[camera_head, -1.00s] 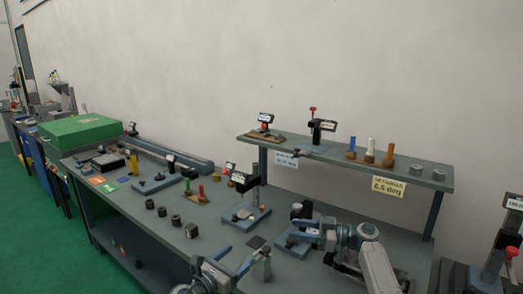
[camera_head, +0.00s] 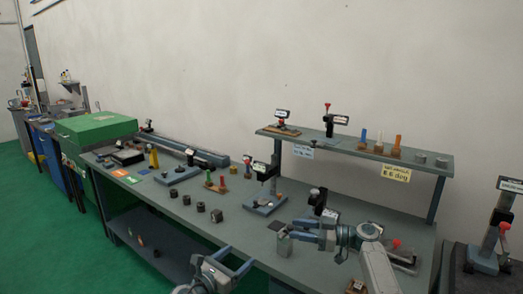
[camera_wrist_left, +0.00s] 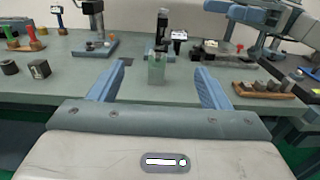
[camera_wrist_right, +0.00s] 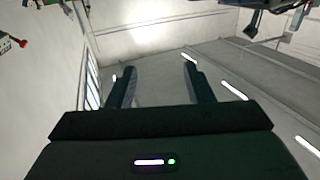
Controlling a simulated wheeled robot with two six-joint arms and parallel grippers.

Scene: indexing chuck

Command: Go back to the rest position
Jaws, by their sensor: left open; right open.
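My left gripper (camera_head: 238,258) is open and empty at the front edge of the workbench (camera_head: 225,228). In the left wrist view its two blue fingers (camera_wrist_left: 155,85) are wide apart. My right gripper (camera_head: 297,229) is above the bench near that block. In the right wrist view its fingers (camera_wrist_right: 160,80) are open with nothing between them, facing wall and ceiling.
A raised shelf (camera_head: 345,150) with several pegs and instruments runs along the back right. A dial stand (camera_head: 265,204) and several dark cylinders (camera_head: 201,207) stand on the bench. A green box (camera_head: 97,127) is at the left end. Green floor (camera_head: 60,240) is open at left.

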